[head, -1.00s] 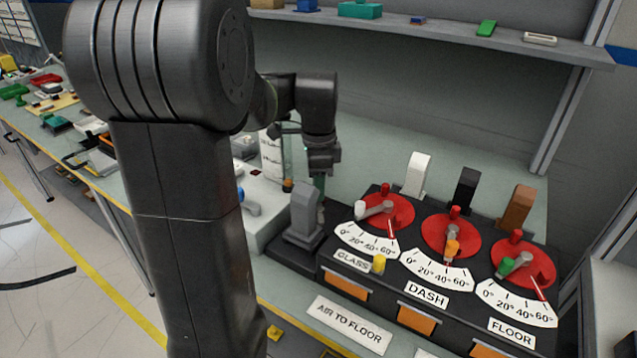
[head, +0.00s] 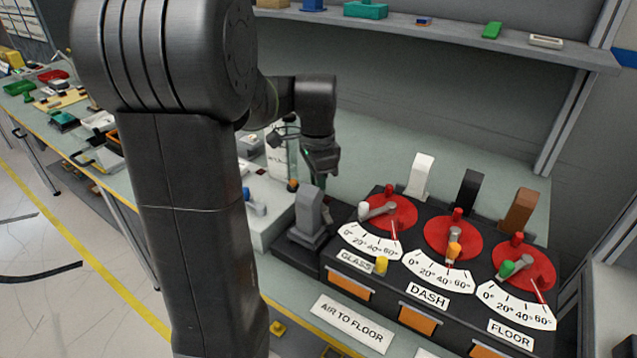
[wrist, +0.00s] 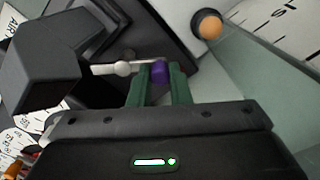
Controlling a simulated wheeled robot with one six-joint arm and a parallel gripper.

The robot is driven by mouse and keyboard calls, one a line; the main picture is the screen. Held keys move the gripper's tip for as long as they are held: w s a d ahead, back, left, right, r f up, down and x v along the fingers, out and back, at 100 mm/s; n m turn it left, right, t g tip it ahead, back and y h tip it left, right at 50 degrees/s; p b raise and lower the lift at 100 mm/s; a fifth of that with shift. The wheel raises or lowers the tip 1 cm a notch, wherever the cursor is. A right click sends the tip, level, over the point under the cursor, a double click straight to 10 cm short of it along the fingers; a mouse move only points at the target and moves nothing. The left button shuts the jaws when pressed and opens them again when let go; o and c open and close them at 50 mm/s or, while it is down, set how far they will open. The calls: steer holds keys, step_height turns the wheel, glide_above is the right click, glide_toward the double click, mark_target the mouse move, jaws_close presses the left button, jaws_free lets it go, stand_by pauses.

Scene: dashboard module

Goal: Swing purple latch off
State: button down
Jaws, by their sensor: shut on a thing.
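The purple latch knob (wrist: 160,72) sits between the green fingers of my gripper (wrist: 158,76) in the wrist view. My gripper is shut on it. A pale lever (wrist: 122,67) runs left from the knob toward a dark grey block. In the head view my gripper (head: 321,182) points down behind the grey upright block (head: 308,215), left of the dial panel. The purple knob is hidden there.
The dark panel has red dials (head: 453,238) with coloured handles, and white, black and brown upright blocks behind them. A white box (head: 265,215) stands left of the gripper. An orange button (wrist: 208,24) is close by in the wrist view. A shelf (head: 450,32) runs above the bench.

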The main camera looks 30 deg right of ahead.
steer(key=c, duration=1.3)
jaws_free()
steer(key=shift+c, duration=0.2)
step_height(320, 180, up, 14)
steer(key=p, duration=0.1)
steer(key=shift+f, duration=0.1)
